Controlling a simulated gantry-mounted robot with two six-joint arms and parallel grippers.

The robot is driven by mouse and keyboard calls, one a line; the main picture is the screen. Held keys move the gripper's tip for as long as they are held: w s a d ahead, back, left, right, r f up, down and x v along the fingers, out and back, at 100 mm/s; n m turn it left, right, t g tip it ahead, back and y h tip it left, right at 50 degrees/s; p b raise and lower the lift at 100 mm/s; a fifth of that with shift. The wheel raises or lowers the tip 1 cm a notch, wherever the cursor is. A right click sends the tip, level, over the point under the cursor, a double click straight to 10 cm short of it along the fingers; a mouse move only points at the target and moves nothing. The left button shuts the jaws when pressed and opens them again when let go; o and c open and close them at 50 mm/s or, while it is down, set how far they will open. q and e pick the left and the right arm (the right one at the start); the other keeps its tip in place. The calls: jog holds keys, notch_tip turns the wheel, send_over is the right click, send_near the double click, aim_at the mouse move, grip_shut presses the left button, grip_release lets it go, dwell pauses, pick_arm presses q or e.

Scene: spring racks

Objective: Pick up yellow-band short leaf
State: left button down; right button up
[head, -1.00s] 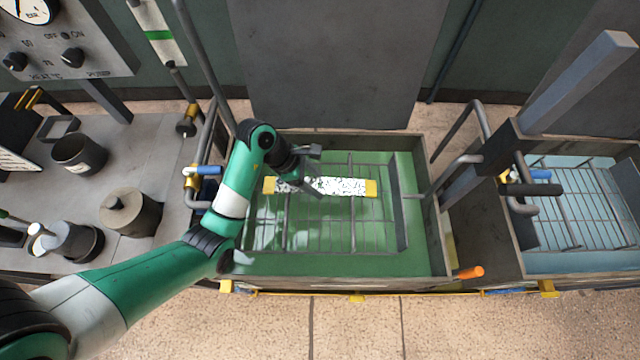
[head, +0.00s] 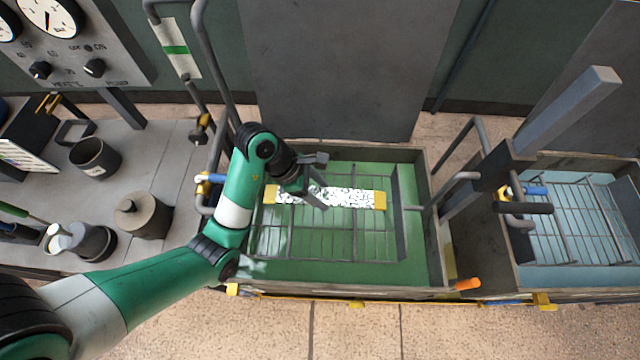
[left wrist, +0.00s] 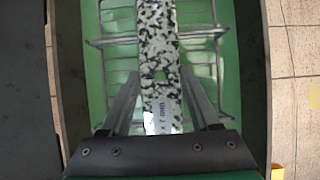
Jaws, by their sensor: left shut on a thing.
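The yellow-band short leaf (head: 350,198) is a flat strip with a black-and-white speckled face and a yellow band at each end. It lies crosswise over the wire rack (head: 300,240) in the green tank; I cannot tell whether it touches the rack. My left gripper (head: 318,192) is shut on the leaf, left of its middle, and hides a little of it. In the left wrist view the speckled leaf (left wrist: 157,55) runs between the two fingers (left wrist: 158,105), with a printed pale patch near the palm; its yellow ends are out of sight there. My right gripper is not in view.
The green tank's walls (head: 434,240) surround the rack closely. A blue tank (head: 535,278) with another rack stands at the right, with pipe handles and a grey post between. A grey bench (head: 165,165) with several pots and a gauge panel (head: 85,45) is at the left.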

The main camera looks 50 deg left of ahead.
aim_at(334, 204)
pick_arm(q)
jog(key=r, duration=0.1)
jog(key=d+r+p, duration=0.1)
jog(key=s+r+p, duration=0.1)
jog(key=shift+s+d+r, duration=0.1)
jog(key=shift+d+r, duration=0.2)
jog(key=shift+d, duration=0.1)
jog(key=s+d+r+p, duration=0.2)
jog(key=s+d+p, duration=0.1)
jog(key=s+d, duration=0.2)
jog(key=shift+s+d+r+p, duration=0.2)
jog(key=shift+d+p, duration=0.1)
jog(key=shift+d, duration=0.45)
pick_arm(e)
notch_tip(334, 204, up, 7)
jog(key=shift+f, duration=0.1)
